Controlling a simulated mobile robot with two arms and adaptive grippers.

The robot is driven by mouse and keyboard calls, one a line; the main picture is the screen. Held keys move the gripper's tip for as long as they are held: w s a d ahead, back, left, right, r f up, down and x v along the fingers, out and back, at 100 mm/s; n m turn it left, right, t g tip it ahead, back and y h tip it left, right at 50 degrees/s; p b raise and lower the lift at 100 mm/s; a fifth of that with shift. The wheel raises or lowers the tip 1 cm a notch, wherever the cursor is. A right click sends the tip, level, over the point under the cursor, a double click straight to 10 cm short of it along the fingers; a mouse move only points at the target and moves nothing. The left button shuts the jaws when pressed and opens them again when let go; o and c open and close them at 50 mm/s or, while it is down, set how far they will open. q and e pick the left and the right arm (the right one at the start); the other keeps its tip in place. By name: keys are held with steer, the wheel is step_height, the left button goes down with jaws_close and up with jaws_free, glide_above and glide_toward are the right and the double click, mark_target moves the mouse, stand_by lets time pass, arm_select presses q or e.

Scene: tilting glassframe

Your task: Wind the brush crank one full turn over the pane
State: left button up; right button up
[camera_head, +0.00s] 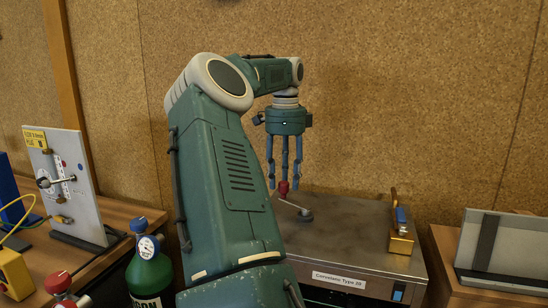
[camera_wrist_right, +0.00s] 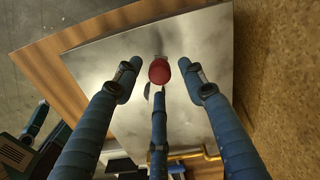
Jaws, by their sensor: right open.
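A crank with a red knob (camera_head: 283,188) and a grey arm ending at a round hub (camera_head: 305,214) sits on the metal top of a box-shaped machine (camera_head: 345,228). My right gripper (camera_head: 284,178) points straight down over the knob, its three blue fingers spread open. In the right wrist view, the red knob (camera_wrist_right: 159,71) shows between the fingertips (camera_wrist_right: 160,66); I cannot tell whether any finger touches it. The crank arm is mostly hidden there. I cannot make out a glass pane. My left gripper is not in view.
A brass bracket with a blue part (camera_head: 401,235) stands on the machine's right edge. A green gas cylinder (camera_head: 150,275) with a gauge and a white panel (camera_head: 68,185) stand at left. A grey framed panel (camera_head: 500,250) is at right. A cork wall (camera_head: 400,90) rises behind.

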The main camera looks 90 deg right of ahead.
step_height(320, 180, up, 10)
stand_by(0.4)
steer(key=shift+s+a, duration=0.1)
steer(key=shift+c, duration=0.5)
